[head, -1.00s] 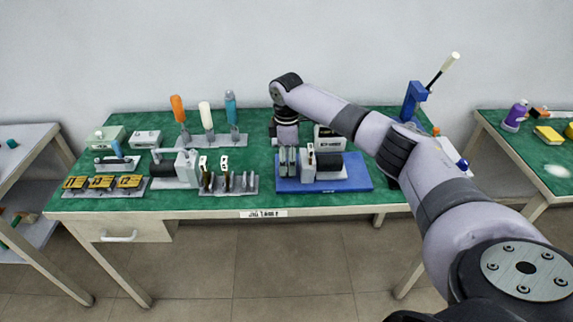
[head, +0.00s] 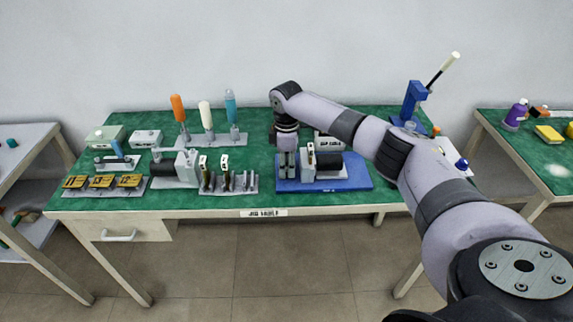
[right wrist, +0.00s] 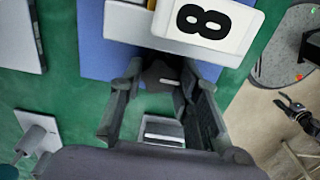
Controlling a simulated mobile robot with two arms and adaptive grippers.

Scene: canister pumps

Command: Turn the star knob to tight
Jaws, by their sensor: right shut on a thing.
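The star knob (right wrist: 158,74) is a dark, lobed piece between my fingers in the right wrist view, beside a blue base and partly hidden by the fingers. My right gripper (head: 287,170) points down at the left end of the blue base (head: 350,181) in the head view. It is shut on the star knob, with its fingers (right wrist: 160,105) on both sides of it. In the head view the gripper hides the knob. I cannot read any tight mark or the knob's angle. My left gripper is in neither view.
A grey fixture with a black cylinder (head: 329,161) stands on the blue base, close right of the gripper. A white plate marked 8 (right wrist: 208,20) is close by. Several clamps and yellow-labelled blocks (head: 102,182) fill the table's left. A blue lever press (head: 413,100) stands right.

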